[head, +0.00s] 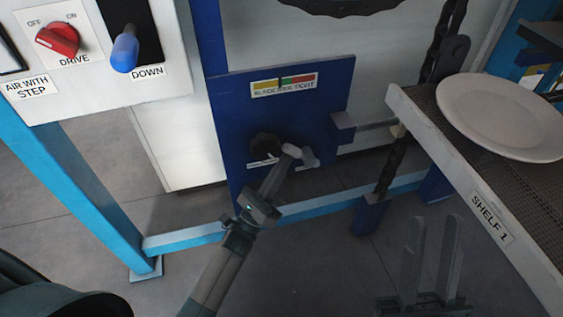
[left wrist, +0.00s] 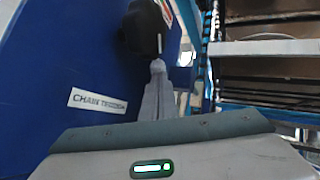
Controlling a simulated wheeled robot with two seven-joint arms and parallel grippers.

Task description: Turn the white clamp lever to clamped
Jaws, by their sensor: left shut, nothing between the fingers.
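A small pale lever (head: 309,157), which looks like the white clamp lever, is low on the blue panel (head: 228,110), right of a black knob (head: 265,147). My left gripper (head: 283,165) is shut and empty, with its tips at the lever. The tips overlap the lever in the head view, so I cannot tell whether they touch. In the left wrist view the shut fingers (left wrist: 158,70) point up at the black knob (left wrist: 147,28); the lever is not clearly seen there. My right gripper (head: 431,260) is open and empty, at the lower right below the shelf.
A shelf labelled SHELF 1 (head: 440,155) with a white plate (head: 505,115) juts in at the right. A dark chain (head: 393,165) runs beside it. A control box with a red knob (head: 57,39) and blue lever (head: 125,50) is at upper left. A blue rail (head: 185,238) crosses below the panel.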

